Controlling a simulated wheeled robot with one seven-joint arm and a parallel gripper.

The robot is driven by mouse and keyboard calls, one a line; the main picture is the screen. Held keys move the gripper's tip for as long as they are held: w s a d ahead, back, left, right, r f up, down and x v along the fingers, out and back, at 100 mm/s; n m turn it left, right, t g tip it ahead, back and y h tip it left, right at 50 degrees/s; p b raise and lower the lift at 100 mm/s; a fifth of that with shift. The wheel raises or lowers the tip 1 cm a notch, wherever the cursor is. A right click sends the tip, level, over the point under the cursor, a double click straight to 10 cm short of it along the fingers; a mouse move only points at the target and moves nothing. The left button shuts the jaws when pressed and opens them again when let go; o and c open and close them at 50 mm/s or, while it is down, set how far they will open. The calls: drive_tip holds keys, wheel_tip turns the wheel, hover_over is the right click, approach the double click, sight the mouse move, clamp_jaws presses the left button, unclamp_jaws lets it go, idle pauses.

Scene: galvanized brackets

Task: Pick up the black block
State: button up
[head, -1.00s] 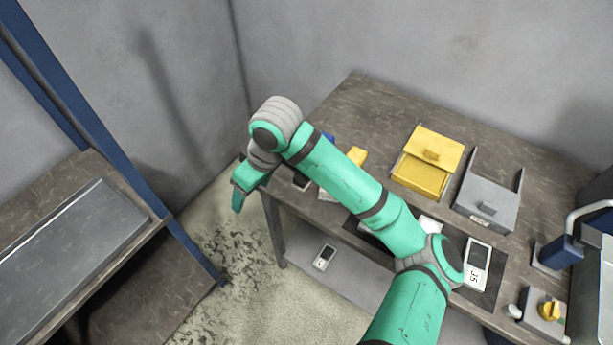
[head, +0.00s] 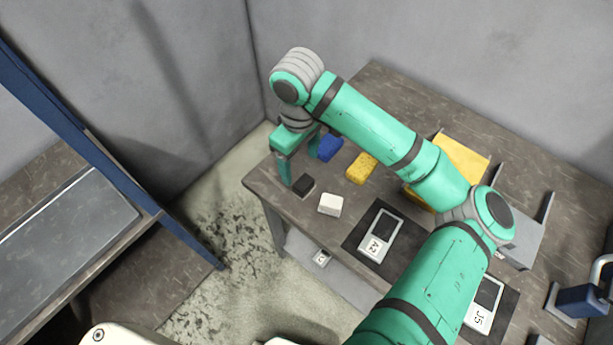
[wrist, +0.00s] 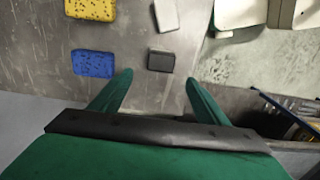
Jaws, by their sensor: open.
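The black block (head: 304,185) lies on the table near its left corner. In the wrist view the black block (wrist: 161,61) shows dark grey, ahead of my gripper and between the lines of its two fingers. My gripper (head: 300,168) is above the table's left end, pointing down, close to the black block. In the wrist view my gripper (wrist: 158,85) has its fingers spread with nothing between them. The block is apart from the fingertips.
A white block (head: 330,205), a yellow sponge (head: 361,168) and a blue sponge (head: 328,148) lie near the black block. A device marked A2 (head: 376,234) lies on a dark mat. The table (head: 268,188) drops off at the left corner.

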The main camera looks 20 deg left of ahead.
sight(303, 182)
drive_tip(key=f, duration=0.4)
drive_tip(key=shift+s+d+f, duration=0.2)
drive_tip(key=shift+s+d, duration=0.15)
drive_tip(key=shift+s, duration=0.05)
drive_tip(key=shift+w+d+f, duration=0.1)
drive_tip(key=shift+f, duration=1.15)
drive_tip(key=shift+w+f, duration=0.1)
drive_tip(key=shift+f, duration=1.15)
drive_tip(key=c, duration=1.1)
